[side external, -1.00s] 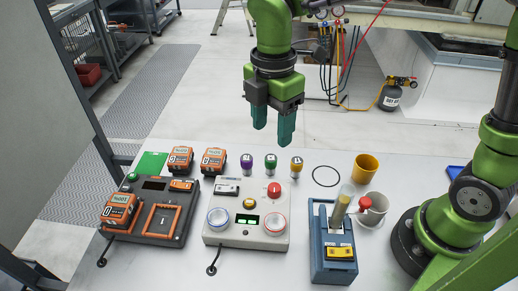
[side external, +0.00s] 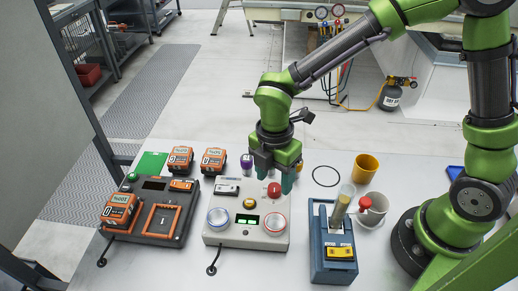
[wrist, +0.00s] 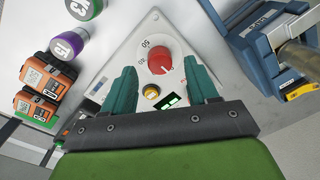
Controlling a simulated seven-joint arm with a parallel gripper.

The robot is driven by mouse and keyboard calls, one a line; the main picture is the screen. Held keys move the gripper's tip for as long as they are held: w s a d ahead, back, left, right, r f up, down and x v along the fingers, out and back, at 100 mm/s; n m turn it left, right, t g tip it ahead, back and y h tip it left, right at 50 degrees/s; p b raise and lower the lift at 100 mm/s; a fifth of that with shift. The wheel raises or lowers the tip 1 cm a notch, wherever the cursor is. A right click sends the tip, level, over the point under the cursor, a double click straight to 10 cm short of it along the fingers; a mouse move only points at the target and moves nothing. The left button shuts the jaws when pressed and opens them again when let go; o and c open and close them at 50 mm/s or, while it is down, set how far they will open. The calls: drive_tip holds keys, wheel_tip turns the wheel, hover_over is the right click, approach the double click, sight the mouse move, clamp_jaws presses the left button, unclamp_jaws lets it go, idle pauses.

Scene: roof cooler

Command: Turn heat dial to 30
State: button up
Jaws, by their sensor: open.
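The grey control box (side external: 232,233) stands on the table in the side view. Its red knob (side external: 274,189), likely the heat dial, sits at the upper right of the box. In the wrist view the red knob (wrist: 164,65) sits on a white scale marked with numbers, including 50; its exact setting is too small to read. My gripper (side external: 274,183) points down over the knob, its fingers partly hiding the box's back edge. In the wrist view the open gripper (wrist: 160,72) has its fingertips on either side of the knob, with gaps between. Height above it is unclear.
The box also has a yellow button (side external: 249,204), a green display (side external: 246,220) and blue-ringed (side external: 218,219) and red-ringed (side external: 275,223) dials. A blue device (side external: 332,262) stands at right. A black device (side external: 162,236) with orange modules is at left. Purple-topped (side external: 247,161) and other small items are behind.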

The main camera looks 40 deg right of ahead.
sight(274, 190)
drive_tip(key=shift+f, duration=1.25)
drive_tip(key=c, duration=1)
